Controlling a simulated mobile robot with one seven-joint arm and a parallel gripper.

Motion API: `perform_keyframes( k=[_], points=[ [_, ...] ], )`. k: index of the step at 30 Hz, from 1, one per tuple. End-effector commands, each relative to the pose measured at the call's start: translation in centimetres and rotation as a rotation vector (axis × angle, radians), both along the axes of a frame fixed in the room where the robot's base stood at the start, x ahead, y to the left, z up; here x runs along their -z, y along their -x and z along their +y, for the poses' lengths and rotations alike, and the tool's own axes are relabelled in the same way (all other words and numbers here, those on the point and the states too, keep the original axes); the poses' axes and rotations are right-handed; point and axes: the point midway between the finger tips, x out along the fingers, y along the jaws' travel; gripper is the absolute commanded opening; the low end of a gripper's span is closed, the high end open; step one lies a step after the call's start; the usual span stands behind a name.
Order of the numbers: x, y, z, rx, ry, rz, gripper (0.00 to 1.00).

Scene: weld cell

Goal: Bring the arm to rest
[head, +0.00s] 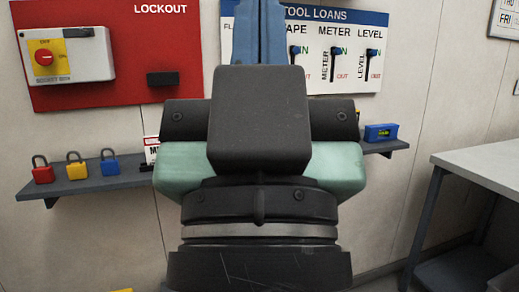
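My own arm fills the middle of the head view, with dark links and a pale green housing close to the camera. A narrow blue part rises above it to the top edge; I cannot tell what it is. My gripper cannot be made out in this view, so its opening and anything in it are unseen. The arm hides the middle of the wall and shelf behind it.
A grey wall shelf (83,185) holds red (43,174), yellow (77,170) and blue (110,166) padlocks, and a blue meter (381,132) at right. Behind are a red lockout board (115,90) with a switch box (85,55), and a tool loans board (345,80). A workbench (490,165) stands right.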

Motion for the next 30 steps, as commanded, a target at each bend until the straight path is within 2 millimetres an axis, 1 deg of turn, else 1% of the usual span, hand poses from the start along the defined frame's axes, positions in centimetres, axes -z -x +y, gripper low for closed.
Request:
perform_keyframes(
  k=[1,15,18,21,24,30],
  points=[
    [-3.3,0.0,0.0,-0.001,-0.001,0.0,0.0],
    [-17.3,-0.1,0.0,-0.003,0.0,0.001,0.0],
    [-19.7,-0.1,0.1,-0.003,0.0,0.001,0.0],
    [-21.3,-0.1,0.1,-0.004,-0.001,0.001,0.0],
    [-22.2,-0.1,0.1,-0.004,-0.001,0.001,0.0],
    [-22.4,-0.1,0.1,-0.004,-0.001,0.001,0.0]
  ],
)
